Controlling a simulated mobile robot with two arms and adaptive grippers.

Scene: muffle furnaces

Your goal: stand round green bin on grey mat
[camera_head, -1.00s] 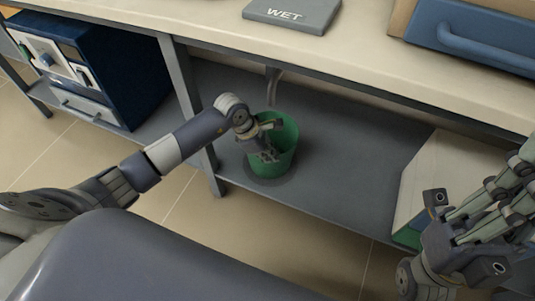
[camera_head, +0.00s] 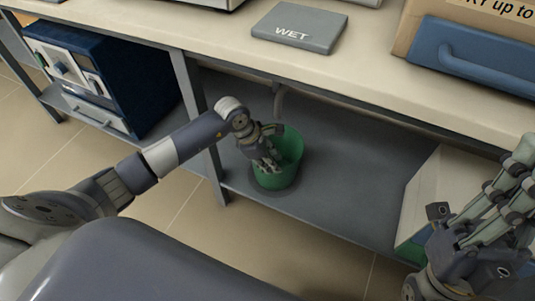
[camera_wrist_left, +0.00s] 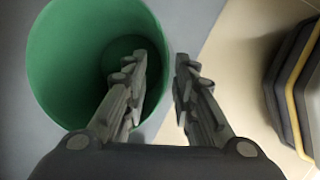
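The round green bin (camera_head: 290,152) stands upright on the lower shelf, its mouth facing up. A dark grey round mat (camera_head: 262,190) shows as a rim around its base. My left gripper (camera_head: 270,160) reaches into the bin's left side. In the left wrist view, the gripper (camera_wrist_left: 162,75) is open, with one finger inside the bin (camera_wrist_left: 62,50) and the other outside its wall. A gap shows between the fingers, and neither clearly presses the wall. My right gripper (camera_head: 522,165) is at the right edge, partly cut off, and its opening is unclear.
The lower shelf (camera_head: 350,190) has free room right of the bin. A pale box (camera_head: 425,190) stands at its right end. The worktop above carries a grey WET plate (camera_head: 300,27) and a blue-handled case (camera_head: 475,55). A blue cabinet (camera_head: 125,70) is at left.

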